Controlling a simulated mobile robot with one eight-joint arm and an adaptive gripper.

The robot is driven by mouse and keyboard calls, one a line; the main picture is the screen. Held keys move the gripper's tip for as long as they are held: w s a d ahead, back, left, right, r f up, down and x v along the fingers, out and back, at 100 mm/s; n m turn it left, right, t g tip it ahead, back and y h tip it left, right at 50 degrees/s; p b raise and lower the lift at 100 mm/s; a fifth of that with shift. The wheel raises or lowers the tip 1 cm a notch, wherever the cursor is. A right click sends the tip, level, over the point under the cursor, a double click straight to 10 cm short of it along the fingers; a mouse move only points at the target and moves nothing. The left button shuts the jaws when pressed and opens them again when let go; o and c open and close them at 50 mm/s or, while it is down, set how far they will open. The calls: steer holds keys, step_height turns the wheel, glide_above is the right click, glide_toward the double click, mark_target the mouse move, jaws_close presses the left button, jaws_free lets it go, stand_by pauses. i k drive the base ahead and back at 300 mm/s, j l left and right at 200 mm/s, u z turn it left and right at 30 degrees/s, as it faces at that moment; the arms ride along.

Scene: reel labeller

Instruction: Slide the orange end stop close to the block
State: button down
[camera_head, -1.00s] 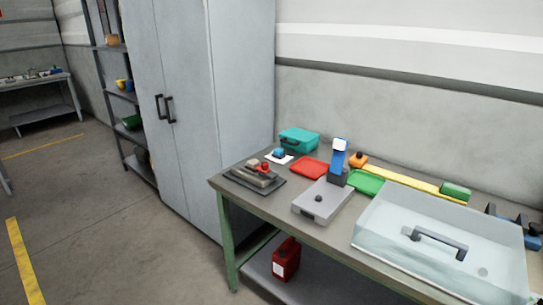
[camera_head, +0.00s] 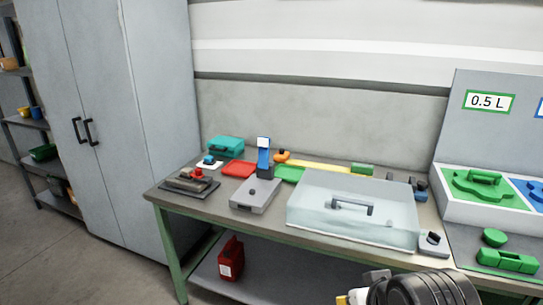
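The orange end stop (camera_head: 283,157) with a dark knob sits at the left end of a yellow rail (camera_head: 318,166) at the back of the bench. The green block (camera_head: 362,169) is at the right end of the rail, a long stretch of bare rail apart from the end stop. Black parts of my arm end (camera_head: 420,289) show at the bottom edge, well in front of the bench. My gripper's fingers cannot be made out there, so its opening is unclear.
A clear-lidded box (camera_head: 310,218) with a handle stands in front of the rail. A blue upright device (camera_head: 263,155) stands near the end stop, beside a green tray (camera_head: 290,174). A grey box (camera_head: 255,196) is in front.

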mark_target(281, 156)
steer(key=i+j+z, duration=0.15)
steer(key=i, duration=0.3)
steer(key=i+j+z, duration=0.1)
steer(key=i, duration=0.35)
steer(key=i+j+z, duration=0.15)
steer(key=i, duration=0.3)
steer(key=i+j+z, duration=0.1)
steer(key=i+j, duration=0.2)
steer(key=i, duration=0.1)
